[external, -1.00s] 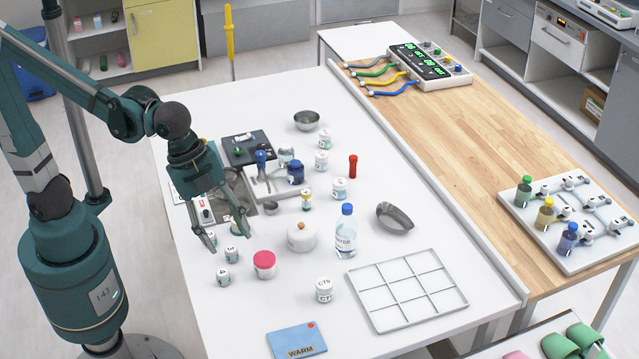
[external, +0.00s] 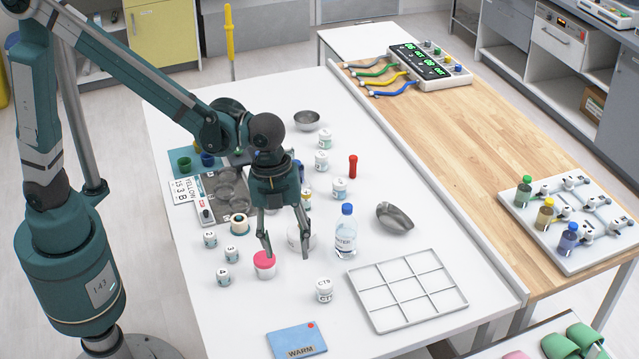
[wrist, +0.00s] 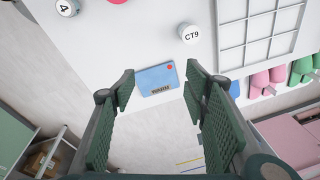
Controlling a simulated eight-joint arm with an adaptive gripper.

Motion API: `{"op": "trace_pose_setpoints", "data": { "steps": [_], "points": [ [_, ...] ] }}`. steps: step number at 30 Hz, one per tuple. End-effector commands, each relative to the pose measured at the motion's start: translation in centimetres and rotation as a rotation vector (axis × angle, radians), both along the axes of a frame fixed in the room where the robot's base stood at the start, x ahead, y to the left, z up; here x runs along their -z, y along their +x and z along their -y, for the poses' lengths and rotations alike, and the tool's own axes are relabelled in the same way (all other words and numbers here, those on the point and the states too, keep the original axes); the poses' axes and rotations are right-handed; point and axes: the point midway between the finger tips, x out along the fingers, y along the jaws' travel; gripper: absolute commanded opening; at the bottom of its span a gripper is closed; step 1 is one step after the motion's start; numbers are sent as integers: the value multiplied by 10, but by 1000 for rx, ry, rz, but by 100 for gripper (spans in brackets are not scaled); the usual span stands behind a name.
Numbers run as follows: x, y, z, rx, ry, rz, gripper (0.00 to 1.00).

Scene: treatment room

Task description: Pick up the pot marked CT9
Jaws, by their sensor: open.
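The pot marked CT9 (external: 324,290) is a small white pot with dark lettering, standing upright on the white table left of the divided tray. In the wrist view the CT9 pot (wrist: 190,34) shows its marked lid at the top, beyond my fingertips. My gripper (external: 287,254) is open and empty, above the table near the pink-lidded pot, up and left of the CT9 pot. Its two fingers (wrist: 160,82) stand wide apart in the wrist view, with the blue WARM card seen between them. My gripper partly hides a white round pot behind it.
A pink-lidded pot (external: 264,265) stands by my left finger. Small numbered pots (external: 223,276) stand to the left. The blue WARM card (external: 296,340) lies at the front edge.

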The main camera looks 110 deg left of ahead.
Motion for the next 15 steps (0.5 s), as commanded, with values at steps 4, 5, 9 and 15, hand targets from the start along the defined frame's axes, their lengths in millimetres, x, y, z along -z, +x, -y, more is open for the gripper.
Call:
{"op": "trace_pose_setpoints", "data": {
  "steps": [4,5,9,15],
  "points": [
    [13,17,-13,72,-1,-21,45],
    [16,20,-16,87,-1,-26,45],
    [31,33,-28,158,-6,-45,45],
    [55,50,-46,261,-16,-70,45]
  ]
}}
